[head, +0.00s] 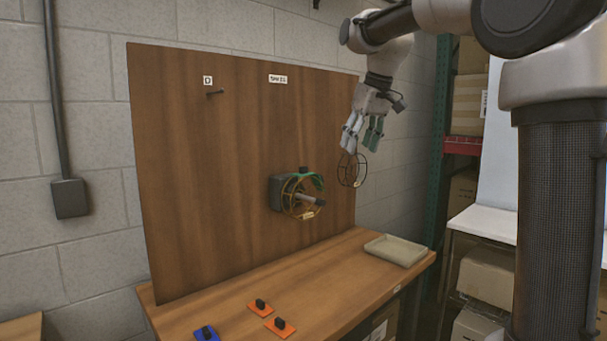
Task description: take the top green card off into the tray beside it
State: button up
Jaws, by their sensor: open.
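My gripper (358,146) is open, pointing down in front of the upright wooden board's right side, above the table. A dark wire ring cage (352,171) shows just below its fingertips; I cannot tell whether they touch. A beige tray (404,247) lies empty on the table's right part, below and to the right of my gripper. The flat cards on the table are two orange ones (285,331) (254,309) and a blue one (214,336), each with a black knob.
The grey box fixture (279,193) carries a brass ring cage (290,202) and a light rod (312,200) sticking out. A peg (215,92) juts from the board (200,160) at upper left. The table's middle (330,275) is clear. Shelves with boxes stand at right.

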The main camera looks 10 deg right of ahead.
jog(key=w+a+n, duration=0.1)
jog(key=w+a, duration=0.2)
jog(key=w, duration=0.8)
jog(key=n+y, duration=0.1)
jog(key=n, duration=0.1)
send_over(304, 167)
jog(key=s+d, duration=0.2)
notch_tip(304, 167, down, 3)
jog(key=x, duration=0.7)
jog(key=shift+a, duration=0.2)
jog(key=c, duration=0.9)
